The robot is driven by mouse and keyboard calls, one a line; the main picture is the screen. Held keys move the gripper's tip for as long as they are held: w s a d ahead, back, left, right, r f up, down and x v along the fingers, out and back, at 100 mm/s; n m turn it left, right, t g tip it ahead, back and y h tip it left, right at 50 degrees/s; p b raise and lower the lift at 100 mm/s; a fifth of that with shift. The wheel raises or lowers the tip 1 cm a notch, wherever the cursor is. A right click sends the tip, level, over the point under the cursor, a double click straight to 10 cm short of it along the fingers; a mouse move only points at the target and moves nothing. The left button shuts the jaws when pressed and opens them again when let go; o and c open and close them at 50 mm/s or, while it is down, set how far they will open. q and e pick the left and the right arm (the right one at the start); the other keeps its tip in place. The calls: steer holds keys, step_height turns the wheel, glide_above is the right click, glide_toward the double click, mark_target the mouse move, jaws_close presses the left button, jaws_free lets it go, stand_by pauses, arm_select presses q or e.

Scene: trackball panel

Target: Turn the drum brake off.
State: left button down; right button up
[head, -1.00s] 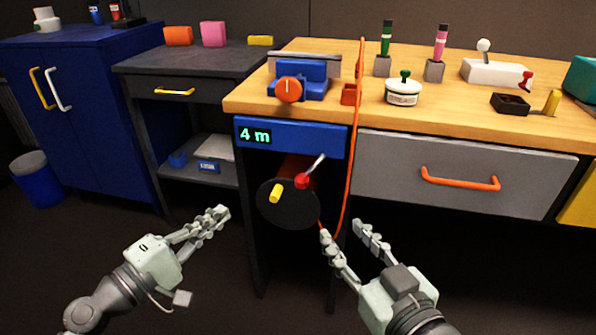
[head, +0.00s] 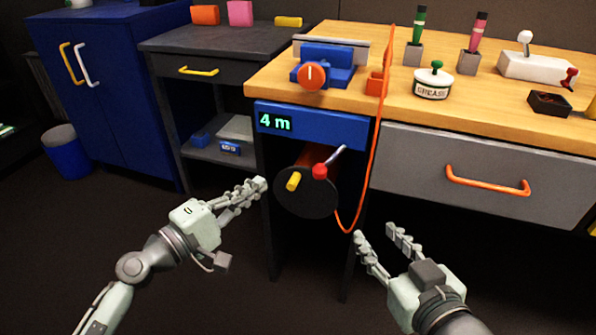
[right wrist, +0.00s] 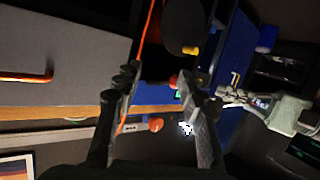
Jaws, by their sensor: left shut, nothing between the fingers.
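The dark drum (head: 306,196) hangs under the bench's left end, below a blue panel (head: 345,124) whose display reads "4 m". A yellow knob (head: 293,181) is on the drum's face. A lever with a red ball (head: 320,171) and a metal arm (head: 337,156) is at the drum's upper right. I cannot tell which part is the brake. My left gripper (head: 260,186) is shut and empty, just left of the drum and apart from the knob. My right gripper (head: 374,235) is open and empty, below right of the drum; its fingers show in the right wrist view (right wrist: 160,85).
An orange cable (head: 378,130) hangs from the bench and loops to the drum, near my right fingers. A grey drawer (head: 470,165) with an orange handle is to the right. A dark side table (head: 215,42) and blue cabinet (head: 110,110) stand left.

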mark_target(331, 161)
arm_select(q)
steer(key=w+d+p, duration=0.2)
steer(key=w+d, duration=0.1)
steer(key=d, duration=0.5)
steer(key=shift+w+d+r, duration=0.2)
steer(key=shift+w+r, duration=0.1)
steer(key=shift+w, duration=0.05)
arm_select(e)
steer(key=s+d+f+m+g+h, duration=0.1)
steer(key=s+d+f+g+h, duration=0.2)
steer(key=s+d+f+g, duration=0.3)
step_height(331, 161, down, 3)
steer(key=d, duration=0.2)
steer(key=shift+s+d+f+h, duration=0.15)
steer(key=shift+s+d+h, duration=0.2)
steer(key=shift+d+h, duration=0.05)
